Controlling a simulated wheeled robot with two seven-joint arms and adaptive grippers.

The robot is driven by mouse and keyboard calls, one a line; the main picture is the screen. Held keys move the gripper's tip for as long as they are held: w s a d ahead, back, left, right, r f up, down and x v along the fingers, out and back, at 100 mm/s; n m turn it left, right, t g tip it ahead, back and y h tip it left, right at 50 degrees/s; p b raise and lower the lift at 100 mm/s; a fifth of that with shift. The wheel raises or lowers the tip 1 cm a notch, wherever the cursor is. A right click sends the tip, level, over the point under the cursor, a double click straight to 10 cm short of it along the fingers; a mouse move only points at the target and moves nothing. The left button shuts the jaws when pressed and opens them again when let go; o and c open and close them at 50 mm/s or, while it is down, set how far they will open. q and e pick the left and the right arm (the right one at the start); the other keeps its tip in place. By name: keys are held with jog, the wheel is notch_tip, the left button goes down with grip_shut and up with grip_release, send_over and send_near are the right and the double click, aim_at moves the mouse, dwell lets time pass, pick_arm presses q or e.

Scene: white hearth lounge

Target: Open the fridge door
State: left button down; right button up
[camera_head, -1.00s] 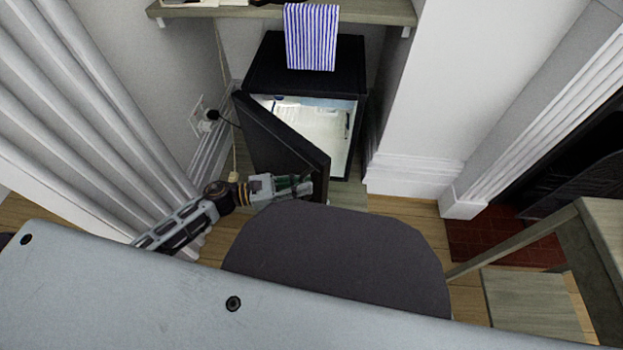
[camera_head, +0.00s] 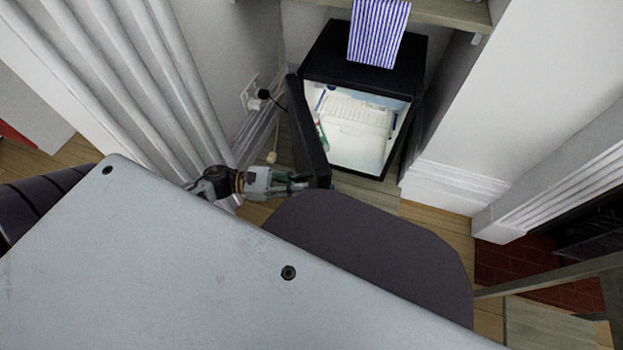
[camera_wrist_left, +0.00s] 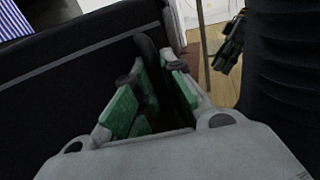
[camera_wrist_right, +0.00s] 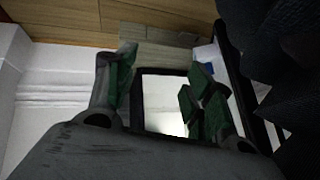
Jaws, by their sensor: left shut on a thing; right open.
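The small black fridge (camera_head: 365,62) stands under a shelf, with its bright white inside showing. Its black door (camera_head: 306,135) is swung wide open to the left in the head view. My left gripper (camera_head: 300,183) is at the lower free edge of the door. The left wrist view shows its green-padded fingers (camera_wrist_left: 150,95) shut around a dark upright part of the door, likely its edge or handle. My right gripper (camera_wrist_right: 160,90) is open and empty in its wrist view, with the lit fridge opening (camera_wrist_right: 165,100) beyond its fingers. It is hidden in the head view.
A blue-striped cloth (camera_head: 378,32) hangs from the shelf (camera_head: 440,12) over the fridge top. A white ribbed panel (camera_head: 165,80) and a wall plug (camera_head: 258,95) are left of the door. A white wall is close on the right.

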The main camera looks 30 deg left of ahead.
pick_arm(q)
jog(key=p+v, duration=0.1)
jog(key=v, duration=0.9)
jog(key=shift+w+p, duration=0.25)
jog(key=shift+p, duration=0.1)
pick_arm(e)
jog(key=r, duration=0.3)
jog(key=shift+w+d+g, duration=0.15)
jog(key=shift+d+g, duration=0.15)
pick_arm(q)
jog(key=shift+a, duration=0.1)
jog(key=c, duration=1.6)
grip_release()
jog(key=shift+o, duration=0.6)
pick_arm(e)
jog(key=shift+a, duration=0.1)
pick_arm(q)
jog(key=shift+r, duration=0.15)
notch_tip(320, 180, up, 10)
